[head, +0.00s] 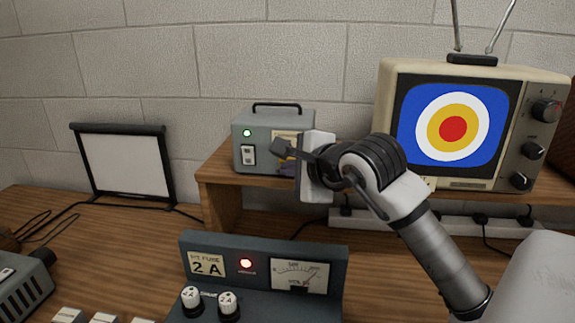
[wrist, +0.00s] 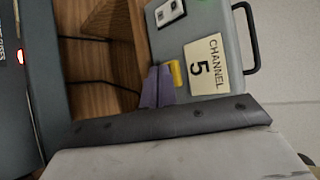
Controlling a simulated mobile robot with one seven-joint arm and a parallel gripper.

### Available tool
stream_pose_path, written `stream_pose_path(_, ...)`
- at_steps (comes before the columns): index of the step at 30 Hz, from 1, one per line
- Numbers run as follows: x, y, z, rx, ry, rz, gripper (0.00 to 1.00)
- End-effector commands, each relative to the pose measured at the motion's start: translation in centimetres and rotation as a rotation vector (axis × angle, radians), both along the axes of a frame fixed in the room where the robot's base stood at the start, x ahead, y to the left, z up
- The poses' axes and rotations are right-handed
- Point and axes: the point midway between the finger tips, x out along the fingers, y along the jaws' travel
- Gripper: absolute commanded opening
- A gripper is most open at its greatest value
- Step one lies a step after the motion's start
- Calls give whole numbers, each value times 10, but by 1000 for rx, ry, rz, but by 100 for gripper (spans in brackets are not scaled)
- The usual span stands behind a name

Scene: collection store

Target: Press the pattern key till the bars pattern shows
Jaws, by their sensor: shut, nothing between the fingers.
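The television (head: 480,75) stands on the shelf at the right. Its screen (head: 452,125) shows a red, yellow and white ring target on blue, not bars. A grey box (head: 258,125) with a lit green lamp and a rocker switch sits on the shelf left of it. The wrist view shows its "CHANNEL 5" label (wrist: 207,67) and a yellow key (wrist: 178,73). My gripper (wrist: 157,87) is shut and empty, its purple fingertips at the yellow key; I cannot tell whether they touch. In the head view my gripper (head: 288,168) hides the key and part of the label.
A blue-grey fuse and meter panel (head: 220,250) with a lit red lamp and two white-topped knobs stands in front, below my arm. A white screen in a black frame (head: 125,163) stands at the left. The wooden shelf edge (head: 222,183) is close beneath my gripper.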

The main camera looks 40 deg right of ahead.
Motion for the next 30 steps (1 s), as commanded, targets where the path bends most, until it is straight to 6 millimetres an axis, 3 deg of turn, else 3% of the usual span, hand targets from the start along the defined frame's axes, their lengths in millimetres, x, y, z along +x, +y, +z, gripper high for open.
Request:
stream_pose_path(20,3,-4,0,0,0,0,0)
stream_pose_path(30,-6,6,-2,0,-1,0,0)
